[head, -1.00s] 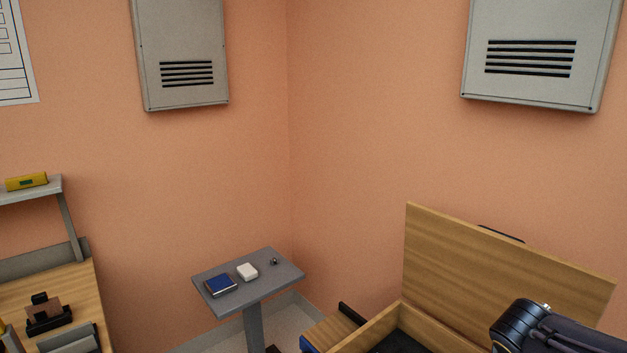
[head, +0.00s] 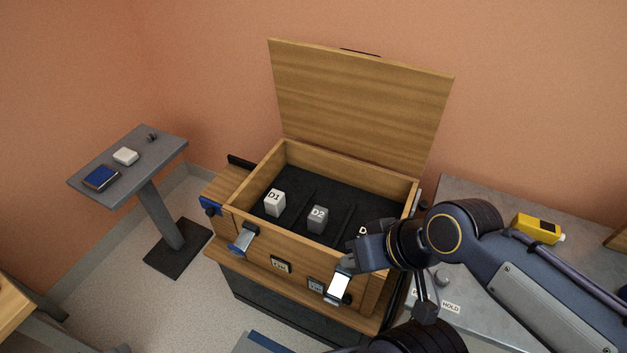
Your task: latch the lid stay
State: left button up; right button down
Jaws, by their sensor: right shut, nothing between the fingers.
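The wooden chest (head: 240,222) stands open in the head view, with its lid (head: 360,105) raised at the back. I cannot clearly make out the lid stay; a small dark part (head: 423,207) shows at the chest's right side, partly behind my arm. My right gripper (head: 350,257) is shut and empty, over the chest's front right corner. It looks close above the bright right front latch (head: 340,287); whether they touch I cannot tell. The left front latch (head: 242,238) is uncovered. My left gripper is not in view.
Inside the chest are a white block D1 (head: 274,203), a grey block D2 (head: 317,219) and a marked item mostly hidden by my gripper. A grey bench (head: 480,200) with a yellow device (head: 538,228) stands right. A small grey table (head: 165,148) stands left, with floor between.

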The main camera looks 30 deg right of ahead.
aim_at(423, 205)
jog(key=z, duration=1.8)
jog(key=i+j+u, duration=0.15)
jog(key=u, duration=0.2)
jog(key=i+j+u, duration=0.1)
jog(key=u, duration=0.25)
jog(key=i+u, duration=0.3)
jog(key=k, duration=0.1)
